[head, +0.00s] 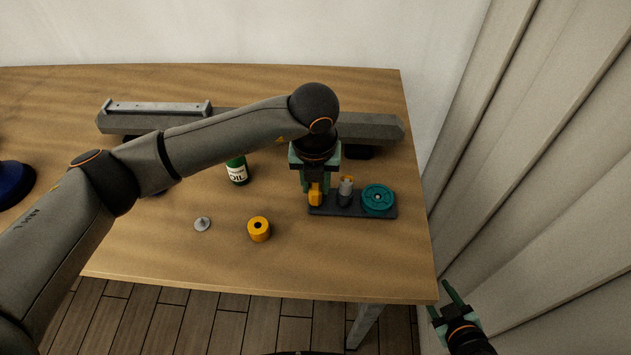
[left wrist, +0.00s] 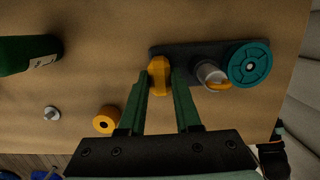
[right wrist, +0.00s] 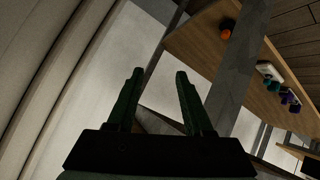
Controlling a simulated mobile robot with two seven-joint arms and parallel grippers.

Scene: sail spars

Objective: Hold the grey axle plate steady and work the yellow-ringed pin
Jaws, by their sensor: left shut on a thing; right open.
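The dark grey axle plate (head: 358,211) lies flat on the table near its right front edge. It carries an orange block (head: 315,196) at its left end, an upright grey pin (head: 346,192) with a yellow-orange ring in the middle, and a teal wheel (head: 377,198) at its right end. My left gripper (head: 314,184) points down and is shut on the orange block; the left wrist view shows this block (left wrist: 159,75) between the fingertips. The pin (left wrist: 208,72) stands just right of the fingers. My right gripper (head: 445,298) is open and empty, beyond the table's right edge.
A long grey beam (head: 372,127) lies behind. A pleated wall or curtain (head: 530,180) rises right of the table.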

